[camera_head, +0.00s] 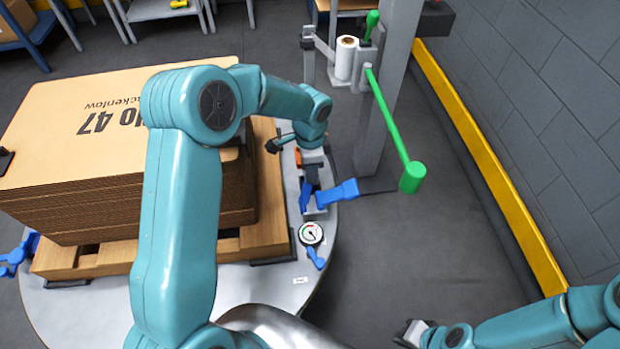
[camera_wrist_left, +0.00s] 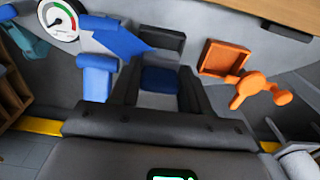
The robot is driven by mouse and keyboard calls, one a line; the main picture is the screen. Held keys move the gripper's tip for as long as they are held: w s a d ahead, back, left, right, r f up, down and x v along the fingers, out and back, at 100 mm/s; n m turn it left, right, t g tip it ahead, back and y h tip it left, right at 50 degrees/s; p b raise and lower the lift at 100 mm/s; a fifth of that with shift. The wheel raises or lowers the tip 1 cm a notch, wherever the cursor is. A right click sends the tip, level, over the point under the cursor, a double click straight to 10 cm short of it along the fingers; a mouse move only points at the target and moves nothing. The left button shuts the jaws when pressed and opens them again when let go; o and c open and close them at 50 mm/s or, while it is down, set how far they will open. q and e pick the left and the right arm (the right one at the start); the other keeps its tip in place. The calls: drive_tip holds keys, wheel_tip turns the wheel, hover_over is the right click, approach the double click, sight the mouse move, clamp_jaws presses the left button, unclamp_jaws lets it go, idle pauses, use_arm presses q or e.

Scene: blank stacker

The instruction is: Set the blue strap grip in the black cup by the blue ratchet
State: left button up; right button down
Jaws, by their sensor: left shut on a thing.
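My left gripper (camera_head: 313,178) is over the right rim of the round table. In the left wrist view, its dark fingers (camera_wrist_left: 160,90) are shut on the blue strap grip (camera_wrist_left: 158,78). In that view a dark square holder, seemingly the black cup (camera_wrist_left: 165,42), lies just beyond the fingertips. I cannot tell whether the grip is inside it or above it. The blue ratchet (camera_head: 340,192) is beside the gripper; it shows left of the fingers in the wrist view (camera_wrist_left: 97,75). The strap grip cannot be made out clearly in the head view. My right gripper (camera_head: 412,333) is at the bottom right, away from the table.
A dial gauge (camera_head: 311,233) sits nearer than the ratchet. An orange cup (camera_wrist_left: 222,57) and orange tool (camera_wrist_left: 255,90) are on the fingers' other side. A cardboard stack (camera_head: 120,140) fills the table's left. A post with a green lever (camera_head: 390,120) stands right of it.

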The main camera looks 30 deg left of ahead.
use_arm(q)
wheel_tip(320, 180, down, 4)
drive_tip(key=shift+f+b, duration=0.2)
drive_tip(key=shift+b, duration=0.4)
drive_tip(key=shift+r, duration=0.15)
drive_tip(key=o, duration=1.2)
drive_tip(key=shift+f, duration=0.2)
drive_tip(key=shift+c, duration=0.2)
wheel_tip(320, 180, up, 12)
drive_tip(key=p, duration=0.4)
drive_tip(key=shift+r, duration=0.2)
